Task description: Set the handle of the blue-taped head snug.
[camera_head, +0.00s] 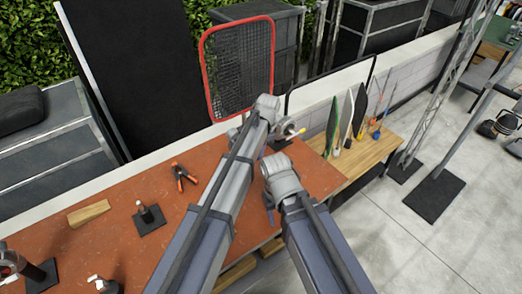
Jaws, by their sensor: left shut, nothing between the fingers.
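My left gripper (264,148) is shut and empty at the back right of the red-brown bench, mostly hidden behind its own forearm. Close to the right of its wrist is a silver round grip head (286,127) with a yellow-tipped handle (300,131). I cannot tell whether the gripper touches it. No blue tape shows clearly on any head; the one behind my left arm is partly hidden. My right gripper (270,209) points down over the bench's right part, mostly hidden by its wrist; its opening does not show.
The bench (115,200) carries an orange-handled clamp (184,177), a wooden wedge (89,213), a small post on a black base (150,220) and more hardware at lower left. A red-framed mesh (238,70) stands behind. A wooden table (376,150) holds several coloured tools.

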